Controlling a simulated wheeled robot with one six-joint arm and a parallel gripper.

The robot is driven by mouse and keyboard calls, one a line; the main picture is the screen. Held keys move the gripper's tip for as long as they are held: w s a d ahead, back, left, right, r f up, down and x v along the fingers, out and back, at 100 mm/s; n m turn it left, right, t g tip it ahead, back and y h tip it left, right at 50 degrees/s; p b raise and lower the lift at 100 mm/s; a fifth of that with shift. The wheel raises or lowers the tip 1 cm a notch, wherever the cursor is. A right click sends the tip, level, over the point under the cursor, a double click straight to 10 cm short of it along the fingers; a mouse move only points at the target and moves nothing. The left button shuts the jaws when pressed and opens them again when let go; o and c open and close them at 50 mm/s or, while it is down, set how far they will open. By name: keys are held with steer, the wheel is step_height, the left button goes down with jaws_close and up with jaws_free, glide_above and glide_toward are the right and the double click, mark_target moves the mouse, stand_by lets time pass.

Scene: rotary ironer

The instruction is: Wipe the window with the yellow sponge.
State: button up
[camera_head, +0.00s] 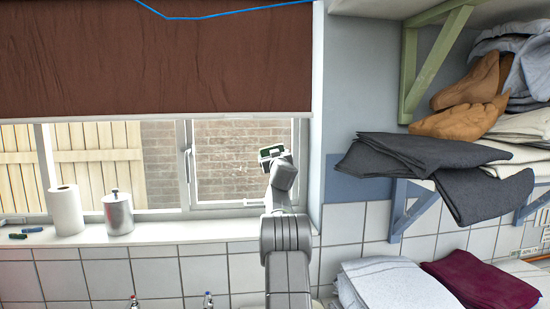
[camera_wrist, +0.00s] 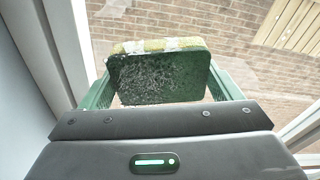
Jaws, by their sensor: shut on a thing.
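My gripper (camera_head: 273,154) is raised in front of the right pane of the window (camera_head: 225,160). In the wrist view its green fingers (camera_wrist: 163,82) are shut on the sponge (camera_wrist: 158,76), one at each side. The sponge shows a dark green, speckled scouring face toward the camera and a yellow strip with whitish patches along its top edge. The window glass, with a brick wall behind it, fills the wrist view's background. A whitish patch (camera_wrist: 116,7) shows beyond the sponge at upper left. I cannot tell whether the sponge touches the glass.
A brown blind (camera_head: 160,60) covers the window's upper part. A paper roll (camera_head: 66,209), a metal canister (camera_head: 118,213) and small dark items (camera_head: 30,231) stand on the sill (camera_head: 180,232). Folded grey cloths (camera_head: 430,165) jut out from a shelf at right.

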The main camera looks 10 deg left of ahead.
mark_target(243, 154)
steer(key=shift+s+a+b, duration=0.45)
steer(key=shift+s+a, duration=0.1)
steer(key=shift+a, duration=1.3)
steer(key=shift+s+a+b, duration=0.5)
steer(key=shift+s+a, duration=0.05)
steer(key=shift+a, duration=1.25)
steer(key=shift+s+a+b, duration=0.45)
steer(key=shift+s+a, duration=0.1)
steer(key=shift+a, duration=1.3)
steer(key=b+v, duration=0.1)
steer(key=b, duration=0.1)
steer(key=shift+s+d+f+b, duration=0.15)
steer(key=shift+s+f+b, duration=0.05)
steer(key=shift+s+b, duration=0.15)
steer(key=shift+s+d+r+b, duration=0.1)
steer(key=shift+s+d+b, duration=0.1)
steer(key=shift+s+b, duration=0.45)
steer(key=shift+s+d+r+b, duration=0.1)
steer(key=shift+s+d+b, duration=0.1)
steer(key=shift+s+b, duration=0.45)
steer(key=shift+s+d+r+b, duration=0.1)
steer(key=shift+s+d+b, duration=0.1)
steer(key=shift+s+b, duration=0.45)
steer(key=shift+s+f, duration=0.1)
steer(key=shift+b+v, duration=1.2)
steer(key=shift+v, duration=0.25)
